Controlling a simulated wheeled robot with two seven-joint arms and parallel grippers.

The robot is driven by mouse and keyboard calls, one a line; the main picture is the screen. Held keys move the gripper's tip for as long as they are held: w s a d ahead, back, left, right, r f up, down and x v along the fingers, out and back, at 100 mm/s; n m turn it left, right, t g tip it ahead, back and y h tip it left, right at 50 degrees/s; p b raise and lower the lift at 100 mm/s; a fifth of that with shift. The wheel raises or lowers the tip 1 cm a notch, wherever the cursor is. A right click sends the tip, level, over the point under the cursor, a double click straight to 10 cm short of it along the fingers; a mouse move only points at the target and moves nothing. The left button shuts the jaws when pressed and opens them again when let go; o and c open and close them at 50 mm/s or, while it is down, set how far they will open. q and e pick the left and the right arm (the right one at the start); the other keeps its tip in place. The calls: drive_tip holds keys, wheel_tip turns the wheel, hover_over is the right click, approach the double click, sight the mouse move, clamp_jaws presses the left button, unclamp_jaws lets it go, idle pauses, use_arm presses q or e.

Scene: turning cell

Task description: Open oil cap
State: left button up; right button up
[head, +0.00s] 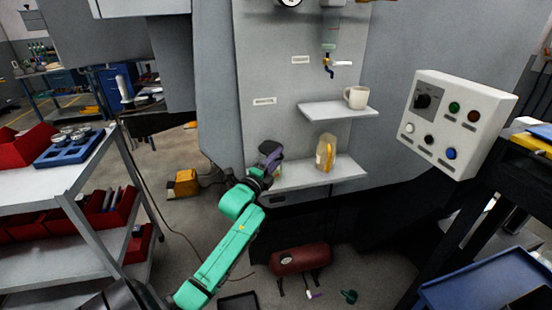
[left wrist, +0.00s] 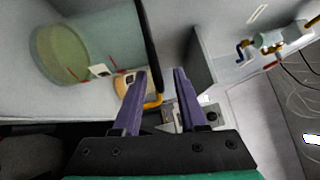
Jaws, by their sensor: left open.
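My left gripper (head: 268,158) is open and empty, just left of the lower wall shelf (head: 340,168) in the head view. Its two purple fingers (left wrist: 160,88) show apart in the left wrist view. A translucent jug with yellow oil and a handle (head: 326,153) stands upright on that shelf, to the right of the gripper. In the left wrist view a clear cylinder with greenish contents, red marks and a white label (left wrist: 75,52) lies left of the fingers. An orange, handle-like part (left wrist: 153,101) shows between the fingers. I cannot make out the oil cap clearly. My right gripper is not in view.
A white mug (head: 356,97) stands on the upper shelf (head: 330,110). A tap (head: 331,66) is above it. A control box (head: 458,122) is at right, a shelving rack (head: 70,175) at left. A red tank (head: 300,260) lies on the floor.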

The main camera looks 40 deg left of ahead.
use_arm(q)
drive_tip(key=shift+d, duration=0.1)
clamp_jaws()
drive_tip(key=shift+r, duration=0.25)
idle(1.1)
